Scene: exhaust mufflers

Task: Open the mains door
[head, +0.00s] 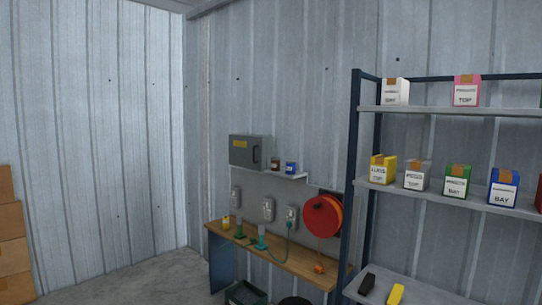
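A grey wall box (243,151) with a yellow label and a dark handle on its right side hangs on the corrugated wall, above the bench. It looks like the mains box, and its front door appears closed. The label is too small to read. My gripper is not in view.
A wooden bench (290,262) stands below, with sockets and a red reel (323,216) above it. A small shelf (285,175) holds two jars beside the box. A shelving rack (354,170) with boxes stands right. Cartons (12,240) stack left. Floor shows bare at lower left.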

